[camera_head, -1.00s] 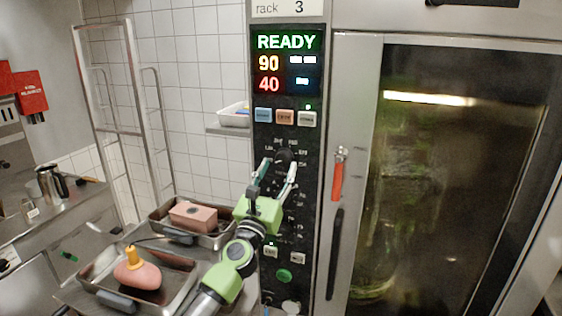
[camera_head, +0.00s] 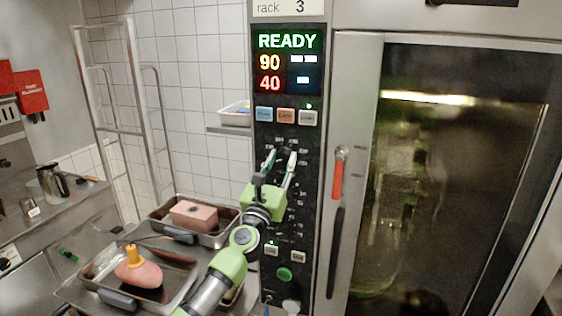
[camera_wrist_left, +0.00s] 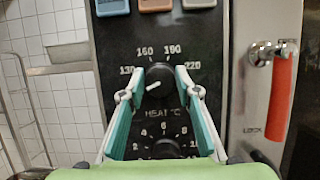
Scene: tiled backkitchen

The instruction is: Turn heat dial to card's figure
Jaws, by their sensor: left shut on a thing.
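The heat dial (camera_wrist_left: 159,83) is a dark round knob on the black oven panel, labelled HEAT °C, with 130, 160, 190 and 220 around it. A short pale mark shows low on its face. In the head view my left gripper (camera_head: 280,153) reaches up to the panel from below and covers most of the dial. In the left wrist view the fingers of this gripper (camera_wrist_left: 160,82) stand on both sides of the knob, shut on it. I can make out no card with a heat figure.
The display (camera_head: 287,62) reads READY, 90 and 40. A second numbered dial (camera_wrist_left: 164,148) sits just below the heat dial. The red-handled door latch (camera_head: 338,175) and glass door are to the right. Trays (camera_head: 190,290) with food-like items lie lower left.

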